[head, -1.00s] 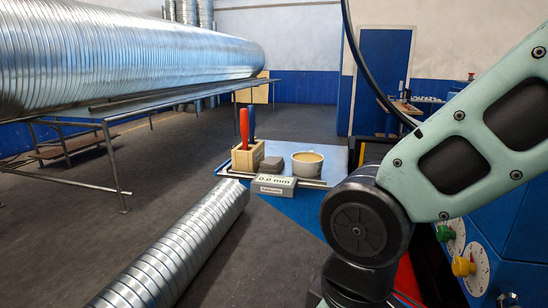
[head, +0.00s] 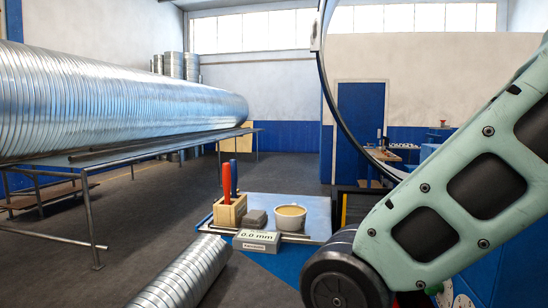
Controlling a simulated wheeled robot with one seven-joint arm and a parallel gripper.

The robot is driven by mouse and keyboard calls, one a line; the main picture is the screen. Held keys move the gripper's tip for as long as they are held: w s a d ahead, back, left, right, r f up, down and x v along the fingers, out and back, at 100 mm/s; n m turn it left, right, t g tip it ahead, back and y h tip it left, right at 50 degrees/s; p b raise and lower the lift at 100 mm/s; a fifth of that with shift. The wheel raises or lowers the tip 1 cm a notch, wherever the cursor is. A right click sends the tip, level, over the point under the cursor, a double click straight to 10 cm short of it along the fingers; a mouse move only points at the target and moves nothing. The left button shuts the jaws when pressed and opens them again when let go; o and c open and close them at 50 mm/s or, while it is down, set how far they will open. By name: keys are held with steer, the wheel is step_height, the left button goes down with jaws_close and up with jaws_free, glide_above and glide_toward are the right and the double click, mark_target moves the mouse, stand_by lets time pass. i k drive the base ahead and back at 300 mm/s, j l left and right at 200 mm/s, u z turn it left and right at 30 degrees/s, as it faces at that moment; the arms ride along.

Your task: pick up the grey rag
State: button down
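A small grey block-like thing (head: 256,217), which looks like the folded grey rag, lies on a blue-grey bench top (head: 312,206). It sits between a wooden box and a pale bowl, behind a grey readout box. My arm crosses the right side of the head view, and its end is out of the frame. My gripper is not in view, so nothing shows of its fingers.
The wooden box (head: 230,212) holds red and blue handled tools. The bowl (head: 290,216) and the readout box (head: 256,241) marked 0.0 mm stand close by. A spiral duct (head: 186,280) is at the front left, a larger one (head: 120,100) on a rack.

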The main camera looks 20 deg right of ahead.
mark_target(255, 219)
steer(key=i+j, duration=1)
steer(key=i+j+z, duration=0.15)
steer(key=z, duration=0.35)
steer(key=i+j+z, duration=0.1)
steer(key=j+z, duration=0.15)
steer(key=z, duration=0.25)
steer(key=i+j+z, duration=0.1)
steer(key=j+z, duration=0.15)
steer(key=z, duration=0.2)
